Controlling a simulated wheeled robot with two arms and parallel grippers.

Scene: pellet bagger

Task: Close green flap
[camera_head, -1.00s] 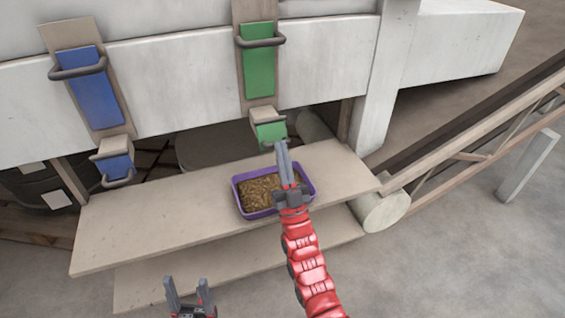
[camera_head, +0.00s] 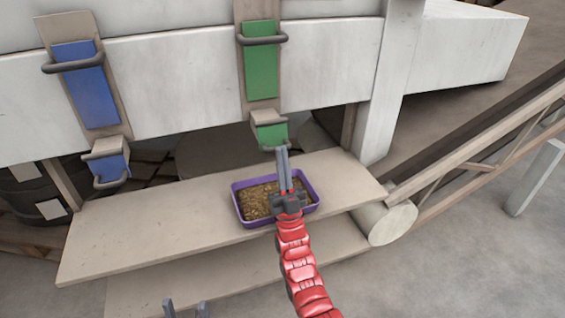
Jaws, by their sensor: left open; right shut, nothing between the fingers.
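The green flap (camera_head: 271,134) is on the small spout below the long green panel (camera_head: 260,68), with a dark handle bar along its lower edge. My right gripper (camera_head: 282,152) is shut and empty, its fingertips pointing up just below the flap's handle. I cannot tell whether the tips touch the handle. A purple tray (camera_head: 240,213) of brown pellets sits on the shelf, partly hidden behind my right gripper. My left gripper (camera_head: 187,307) is open at the bottom edge, with only its fingertips showing.
A blue panel (camera_head: 87,90) and a blue flap (camera_head: 108,167) with handles are at the left. The beige shelf (camera_head: 130,228) is bare left of the tray. A roller (camera_head: 386,222) and sloping conveyor rail (camera_head: 480,150) are at the right.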

